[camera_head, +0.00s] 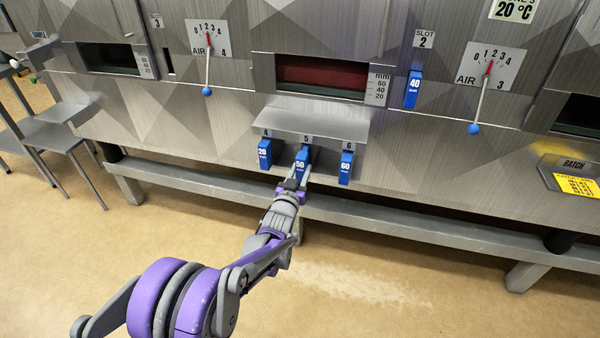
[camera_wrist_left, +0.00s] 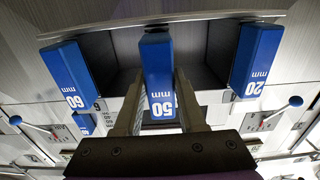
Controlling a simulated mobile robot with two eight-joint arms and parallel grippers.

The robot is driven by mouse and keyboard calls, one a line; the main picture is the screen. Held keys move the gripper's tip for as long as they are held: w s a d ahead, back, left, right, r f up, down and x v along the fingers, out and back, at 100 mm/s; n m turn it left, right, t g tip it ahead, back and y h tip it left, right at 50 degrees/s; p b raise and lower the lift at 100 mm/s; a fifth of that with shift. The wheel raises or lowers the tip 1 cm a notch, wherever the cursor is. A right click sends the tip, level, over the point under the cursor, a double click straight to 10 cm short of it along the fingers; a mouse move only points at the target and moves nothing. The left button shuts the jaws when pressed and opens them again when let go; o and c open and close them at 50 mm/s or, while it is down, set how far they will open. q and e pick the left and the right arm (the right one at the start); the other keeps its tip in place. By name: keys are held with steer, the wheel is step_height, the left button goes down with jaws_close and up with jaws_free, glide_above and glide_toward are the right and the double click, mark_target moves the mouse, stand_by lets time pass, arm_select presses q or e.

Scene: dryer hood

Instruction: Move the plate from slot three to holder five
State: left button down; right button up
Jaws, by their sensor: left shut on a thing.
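The blue plate marked 50 (camera_head: 302,158) is at holder five, between the plates marked 20 (camera_head: 265,154) and 60 (camera_head: 346,168) under the small grey canopy (camera_head: 315,122). My left gripper (camera_head: 299,172) reaches up from below and is shut on the 50 plate. In the left wrist view the 50 plate (camera_wrist_left: 158,75) stands between the two fingers, with the 60 plate (camera_wrist_left: 67,78) at left and the 20 plate (camera_wrist_left: 257,60) at right. Whether the 50 plate is fully seated is hidden. Slot three (camera_head: 168,61) shows as an empty dark slit. My right gripper is not in view.
A blue plate marked 40 (camera_head: 412,90) sits in slot two. Levers with blue knobs (camera_head: 207,91) (camera_head: 474,128) hang from the air dials. A grey rail (camera_head: 400,225) runs below the holders.

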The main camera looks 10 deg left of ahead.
arm_select(q)
steer(key=shift+w, duration=1.4)
steer(key=shift+c, duration=2)
jaws_free()
steer(key=s, duration=1)
steer(key=shift+s+a+p, duration=0.15)
steer(key=shift+s+p, duration=0.25)
steer(key=shift+p, duration=0.05)
